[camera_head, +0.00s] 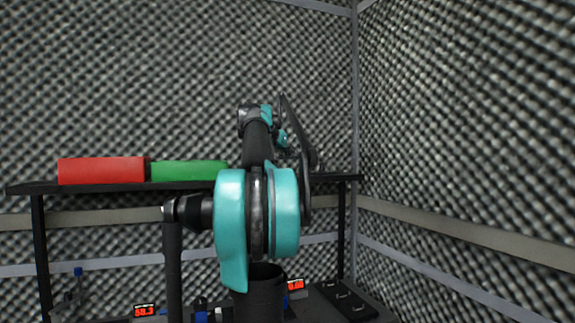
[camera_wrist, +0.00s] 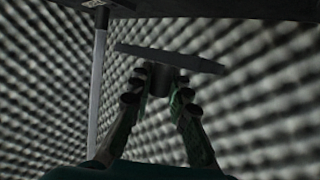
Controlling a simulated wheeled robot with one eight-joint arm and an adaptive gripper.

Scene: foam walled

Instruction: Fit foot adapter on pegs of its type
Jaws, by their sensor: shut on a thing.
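In the wrist view my gripper (camera_wrist: 160,85) is shut on the foot adapter (camera_wrist: 185,61), a dark, thin flat plate with a short stem. The fingers close around the stem, and the plate lies across beyond the fingertips, slightly tilted in the picture. In the head view my arm hides most of the gripper, and I cannot clearly separate the adapter from the dark parts there. A black board with several short pegs (camera_head: 345,299) lies on the bench at the lower right of the head view. I cannot tell the peg types.
A black shelf (camera_head: 110,187) spans above the bench and carries a red block (camera_head: 102,170) and a green block (camera_head: 189,170). Red-digit displays (camera_head: 145,310) and (camera_head: 295,285) stand on the bench. A blue-topped stand (camera_head: 78,272) is at the left. Foam walls enclose the place.

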